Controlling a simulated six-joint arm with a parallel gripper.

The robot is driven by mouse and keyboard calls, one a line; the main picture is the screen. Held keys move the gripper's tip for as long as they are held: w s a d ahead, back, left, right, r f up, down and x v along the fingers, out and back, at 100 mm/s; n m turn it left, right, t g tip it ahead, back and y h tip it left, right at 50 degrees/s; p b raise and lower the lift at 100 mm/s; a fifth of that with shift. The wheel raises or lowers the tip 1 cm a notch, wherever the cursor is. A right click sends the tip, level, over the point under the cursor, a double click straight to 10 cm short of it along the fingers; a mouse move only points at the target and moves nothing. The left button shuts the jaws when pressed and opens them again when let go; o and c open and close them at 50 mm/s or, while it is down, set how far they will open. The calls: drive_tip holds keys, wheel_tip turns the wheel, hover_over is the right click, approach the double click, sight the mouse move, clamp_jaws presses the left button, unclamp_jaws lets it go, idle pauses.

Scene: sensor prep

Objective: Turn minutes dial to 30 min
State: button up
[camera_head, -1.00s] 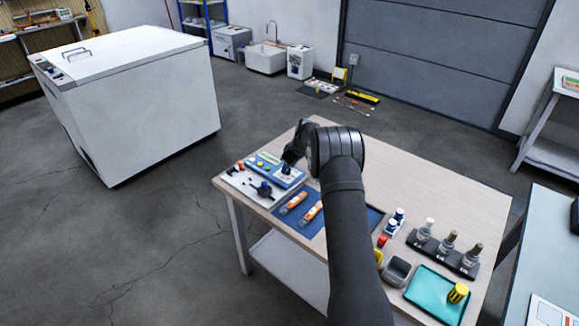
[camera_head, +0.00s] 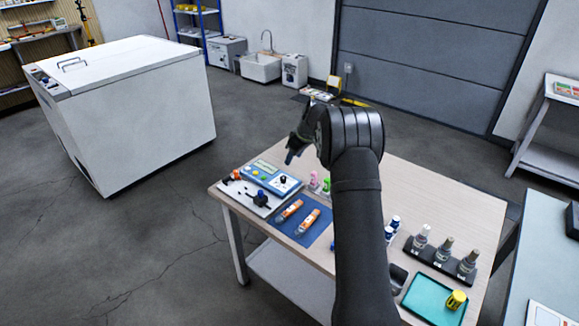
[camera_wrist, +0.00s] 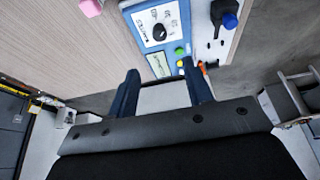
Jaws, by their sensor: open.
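The minutes dial (camera_head: 283,179) is a black knob on the white right part of a blue control box at the table's back left. In the wrist view the dial (camera_wrist: 159,31) has a ring of printed marks and a "MINUTES" label; I cannot tell which mark it points to. The box (camera_head: 262,168) also carries a pale display and green and yellow buttons. My gripper (camera_head: 290,156) is above and behind the box, apart from the dial. In the wrist view its two fingers (camera_wrist: 162,88) are spread with nothing between them.
A white board (camera_head: 240,198) with a blue-topped black fixture lies in front of the box. Pink and green items (camera_head: 320,184) stand right of the box. Bottles and a teal tray (camera_head: 432,299) are further right.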

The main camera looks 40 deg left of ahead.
sight(284, 177)
drive_tip(key=v, duration=0.5)
drive_tip(key=shift+r, duration=0.15)
drive_tip(key=x, duration=1.7)
drive_tip(key=shift+f, duration=0.25)
